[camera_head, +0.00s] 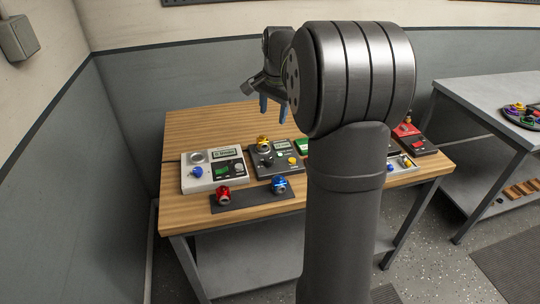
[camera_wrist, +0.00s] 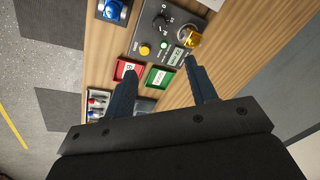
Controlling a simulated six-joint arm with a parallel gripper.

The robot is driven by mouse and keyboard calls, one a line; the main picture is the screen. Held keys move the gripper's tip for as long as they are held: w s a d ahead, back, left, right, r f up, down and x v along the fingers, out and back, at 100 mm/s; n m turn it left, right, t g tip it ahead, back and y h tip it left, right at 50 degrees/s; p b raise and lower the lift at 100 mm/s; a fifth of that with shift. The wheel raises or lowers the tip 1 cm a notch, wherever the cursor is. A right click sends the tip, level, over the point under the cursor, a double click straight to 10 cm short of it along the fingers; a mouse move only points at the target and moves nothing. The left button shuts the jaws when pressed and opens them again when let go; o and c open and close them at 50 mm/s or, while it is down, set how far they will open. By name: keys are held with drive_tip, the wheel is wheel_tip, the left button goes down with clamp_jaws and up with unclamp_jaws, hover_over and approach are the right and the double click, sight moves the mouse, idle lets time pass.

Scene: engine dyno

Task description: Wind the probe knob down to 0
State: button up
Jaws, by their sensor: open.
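No knob in view carries a readable probe label, so I cannot tell which one is the probe knob. A dark instrument box (camera_head: 262,172) stands on the wooden bench; it also shows at the top of the wrist view (camera_wrist: 146,28). It has a black knob (camera_wrist: 162,21), a yellow knob (camera_wrist: 144,48), a small display (camera_wrist: 177,56) and a gold fitting (camera_wrist: 191,37). A pale instrument box (camera_head: 200,184) with a blue knob (camera_head: 196,172) stands to its left. My gripper (camera_head: 274,104) is open and empty above the bench; its fingers (camera_wrist: 161,70) frame the red and green blocks.
A dark plate (camera_head: 247,199) with red and blue fittings lies at the bench's front. Red (camera_wrist: 127,70) and green (camera_wrist: 157,77) blocks lie beside the dark box. A small parts tray (camera_wrist: 97,104) and a red-and-black device (camera_head: 413,138) are farther right. Bare wood (camera_head: 205,120) lies behind.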

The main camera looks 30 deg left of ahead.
sight(269, 159)
drive_tip(key=w+a+f+m, duration=0.1)
drive_tip(key=f+m, duration=0.2)
drive_tip(key=f, duration=0.4)
drive_tip(key=w+a+f+m+g+h, duration=0.1)
drive_tip(key=f+m, duration=0.3)
drive_tip(key=f, duration=0.2)
drive_tip(key=w+a+f+m, duration=0.1)
drive_tip(key=f+m, duration=0.2)
drive_tip(key=f, duration=0.4)
drive_tip(key=shift+a+f+m+g+h, duration=0.1)
drive_tip(key=shift+f+m+g+h, duration=0.2)
drive_tip(key=c, duration=1)
